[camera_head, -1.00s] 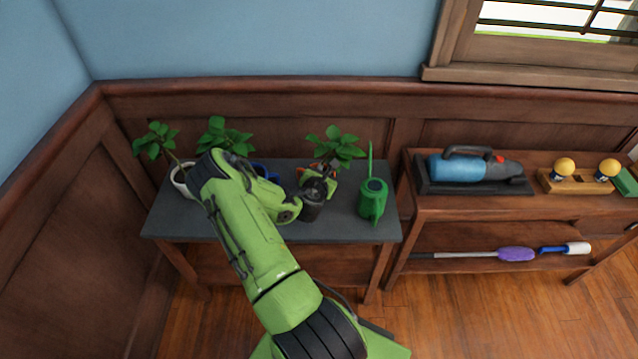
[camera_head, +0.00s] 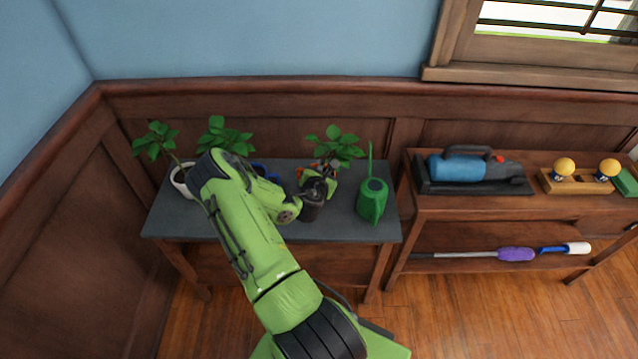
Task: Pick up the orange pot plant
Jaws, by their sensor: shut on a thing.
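The orange pot plant (camera_head: 334,147) stands toward the back of the grey-topped table (camera_head: 345,229), with its green leaves clear in view. Only small bits of its orange pot show behind my gripper. My gripper (camera_head: 318,172) reaches the pot from the front and is shut on it; the fingertips are partly hidden by the wrist. I cannot tell whether the pot is off the tabletop.
A green watering can (camera_head: 372,200) stands close on the right. On the left are a white-potted plant (camera_head: 180,181) and another leafy plant (camera_head: 222,137) with a blue pot, partly behind my arm. A second shelf (camera_head: 430,203) holds a blue vacuum (camera_head: 462,168).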

